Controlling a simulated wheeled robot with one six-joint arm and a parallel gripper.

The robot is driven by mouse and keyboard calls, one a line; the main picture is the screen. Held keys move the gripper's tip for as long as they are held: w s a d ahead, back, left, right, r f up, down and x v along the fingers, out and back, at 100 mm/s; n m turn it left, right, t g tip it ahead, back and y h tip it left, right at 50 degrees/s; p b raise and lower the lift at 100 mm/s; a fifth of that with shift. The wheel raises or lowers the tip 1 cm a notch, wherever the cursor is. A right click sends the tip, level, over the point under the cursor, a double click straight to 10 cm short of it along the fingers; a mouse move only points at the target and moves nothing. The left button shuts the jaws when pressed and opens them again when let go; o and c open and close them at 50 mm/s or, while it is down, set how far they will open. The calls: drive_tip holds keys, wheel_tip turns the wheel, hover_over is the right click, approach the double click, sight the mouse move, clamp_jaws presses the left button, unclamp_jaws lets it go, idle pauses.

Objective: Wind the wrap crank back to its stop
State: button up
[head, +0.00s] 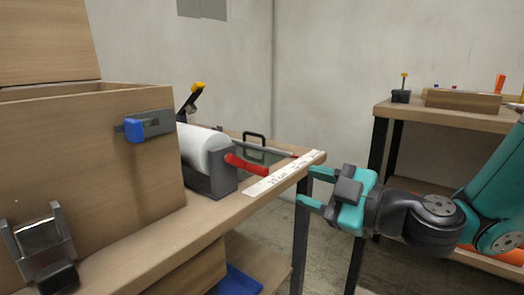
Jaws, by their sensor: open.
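The wrap crank is the red handle (246,166) at the right end of a white roll (203,148) in a dark holder (211,182). It points to the right and slightly down. My gripper (305,186) is teal and open, with its fingers pointing left. It is empty and sits to the right of the crank, beyond the bench's right end in the picture, apart from the crank. The crank's stop cannot be made out.
A wooden box (85,185) with a blue-knobbed latch (135,130) stands left of the roll. A labelled white strip (284,174) lies along the bench edge. A black handle (254,138) stands behind the crank. A second bench (450,117) is at the right.

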sight(270, 174)
drive_tip(key=p+x, duration=0.3)
drive_tip(key=x, duration=0.8)
drive_tip(key=shift+w+a, duration=0.15)
drive_tip(key=shift+w, duration=0.05)
clamp_jaws()
